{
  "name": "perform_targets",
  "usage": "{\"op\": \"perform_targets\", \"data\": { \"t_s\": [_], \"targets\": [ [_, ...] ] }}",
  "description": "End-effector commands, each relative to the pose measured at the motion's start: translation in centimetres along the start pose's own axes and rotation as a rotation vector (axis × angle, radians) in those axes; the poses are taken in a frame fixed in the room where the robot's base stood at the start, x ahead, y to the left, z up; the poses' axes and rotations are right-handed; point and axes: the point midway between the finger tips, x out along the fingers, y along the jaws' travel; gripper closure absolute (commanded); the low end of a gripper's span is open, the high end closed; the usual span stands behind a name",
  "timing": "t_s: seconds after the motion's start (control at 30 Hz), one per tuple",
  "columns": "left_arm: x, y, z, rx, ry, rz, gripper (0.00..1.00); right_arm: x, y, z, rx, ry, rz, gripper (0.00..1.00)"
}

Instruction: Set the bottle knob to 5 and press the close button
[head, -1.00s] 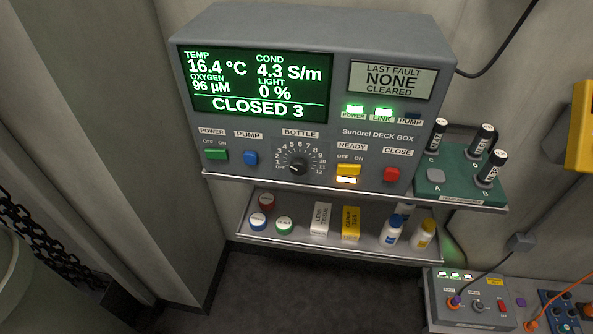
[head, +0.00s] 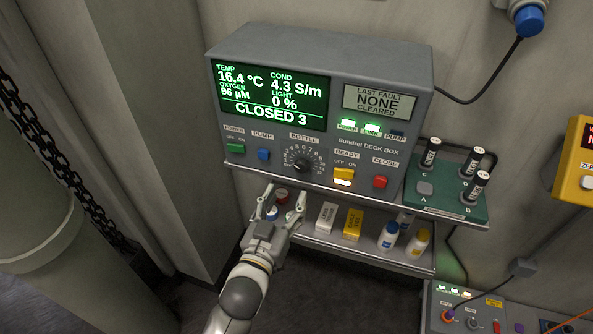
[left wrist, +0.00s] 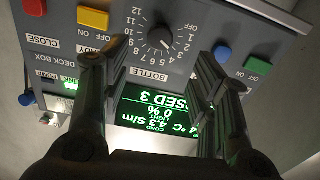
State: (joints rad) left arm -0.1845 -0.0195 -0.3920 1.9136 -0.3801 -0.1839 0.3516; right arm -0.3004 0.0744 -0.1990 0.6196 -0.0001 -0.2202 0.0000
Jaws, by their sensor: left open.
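The grey deck box (head: 415,70) has a black bottle knob (head: 302,163) on a numbered dial, low on its front. The knob also shows upside down at the top of the left wrist view (left wrist: 158,38); its exact setting is too small to read surely. The screen (head: 270,90) reads CLOSED 3. The red close button (head: 380,182) is right of the knob and also shows in the wrist view's top left corner (left wrist: 33,7). My left gripper (head: 282,194) is open and empty, just below the knob in the head picture and apart from it. My right gripper is not in view.
Near the knob are the blue pump button (head: 263,154), green power switch (head: 235,148) and yellow ready switch (head: 343,173), its lamp lit. A lower shelf (head: 330,247) holds boxes and bottles. A green battery stand (head: 460,200) is at the right.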

Motion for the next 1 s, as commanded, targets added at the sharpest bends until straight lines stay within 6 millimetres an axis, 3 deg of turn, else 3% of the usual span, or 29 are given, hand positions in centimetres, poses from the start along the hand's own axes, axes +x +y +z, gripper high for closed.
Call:
{"op": "perform_targets", "data": {
  "t_s": [0.53,0.7,1.0],
  "targets": [
    [8.2,0.0,-0.1,0.001,-0.001,0.000,0.45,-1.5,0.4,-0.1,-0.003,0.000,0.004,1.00],
    [9.6,-0.1,0.1,0.001,-0.002,-0.001,0.45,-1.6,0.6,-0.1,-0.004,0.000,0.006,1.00],
    [10.1,-0.1,0.1,0.001,-0.002,-0.001,0.45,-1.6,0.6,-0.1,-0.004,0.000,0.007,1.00]
  ]
}}
